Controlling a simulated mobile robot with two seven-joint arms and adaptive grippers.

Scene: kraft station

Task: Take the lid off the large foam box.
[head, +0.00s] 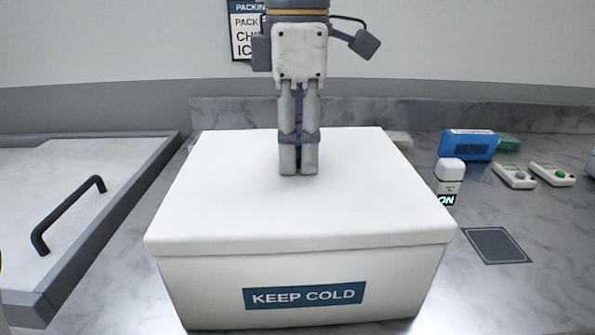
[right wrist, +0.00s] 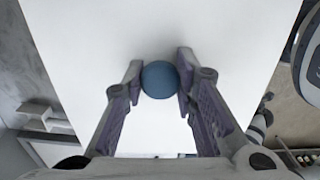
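The large white foam box (head: 210,292) stands on the counter with a "KEEP COLD" label on its front. Its white lid (head: 220,205) sits level on it, with a seam along the front edge. A round blue knob (right wrist: 160,80) on the lid shows in the right wrist view; it is hidden behind the fingers in the head view. My right gripper (head: 299,168) points down at the rear middle of the lid. In the right wrist view its fingers (right wrist: 161,68) close on both sides of the knob and appear to touch it. My left gripper is out of view.
A grey-framed panel (head: 150,165) with a black handle (head: 66,214) lies left of the box. Right of it are a small white device (head: 450,172), a blue block (head: 468,145), two button devices (head: 514,176) and a dark pad (head: 496,246). Counter at the front right is clear.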

